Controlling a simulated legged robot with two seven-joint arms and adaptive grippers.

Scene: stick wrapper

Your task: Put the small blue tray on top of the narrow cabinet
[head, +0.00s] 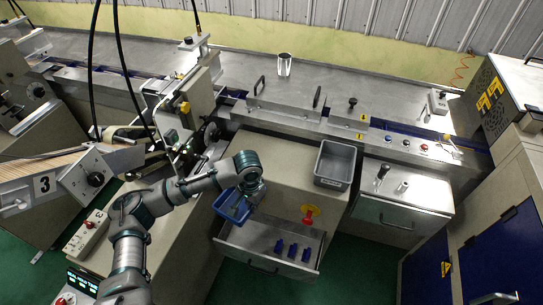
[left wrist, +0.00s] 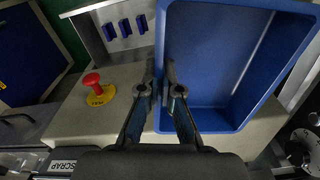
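The small blue tray (head: 228,208) is at the left end of the beige counter in the head view, over the edge near the open drawer. It fills much of the left wrist view (left wrist: 215,60) and looks empty. My left gripper (head: 248,196) has its fingers (left wrist: 168,85) on either side of the tray's near side wall, closed on it. I cannot tell whether the tray touches the surface beneath. A narrow cabinet (head: 418,207) with a metal top stands to the right; a handled tool and a small cylinder are on its top. My right gripper does not show.
An open metal drawer (head: 236,238) holds several blue pieces. A grey bin (head: 322,178) sits on the counter's right part, between tray and narrow cabinet.

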